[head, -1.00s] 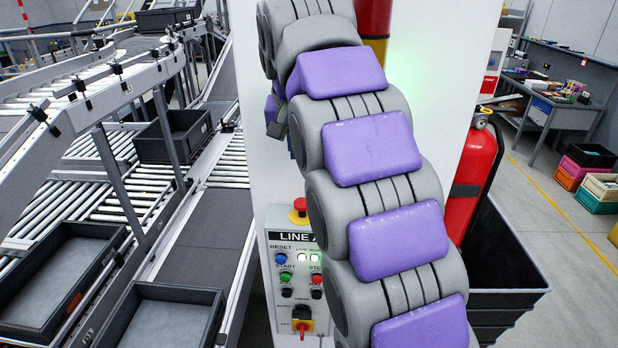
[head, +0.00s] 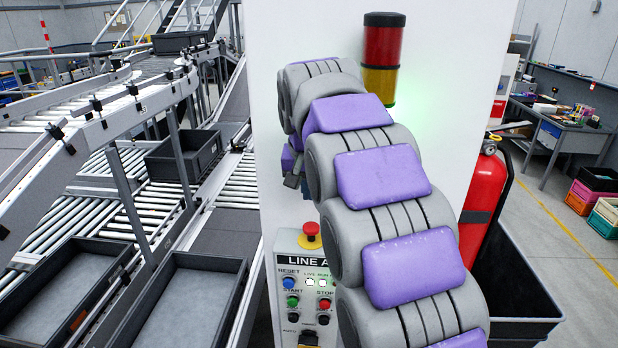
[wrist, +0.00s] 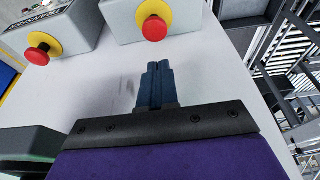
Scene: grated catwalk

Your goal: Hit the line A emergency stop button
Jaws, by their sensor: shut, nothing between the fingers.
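The line A control box (head: 305,290) is on the white panel, partly covered by my arm. Its red emergency stop button (head: 311,230) on a yellow collar sits at the top, beside and below my gripper. In the wrist view, one red button (wrist: 154,27) on a yellow collar lies ahead of the fingertips, with a gap. Another red button (wrist: 38,52) is on a box at the left. I cannot tell which of these two is line A's. My gripper (wrist: 158,68) is shut and empty, touching neither button. In the head view it is mostly hidden behind my arm.
Roller conveyors with grey bins (head: 185,155) fill the left. A red and amber stack light (head: 383,58) is on the panel. A red extinguisher (head: 485,190) and a dark bin (head: 520,285) stand right. Open floor lies beyond.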

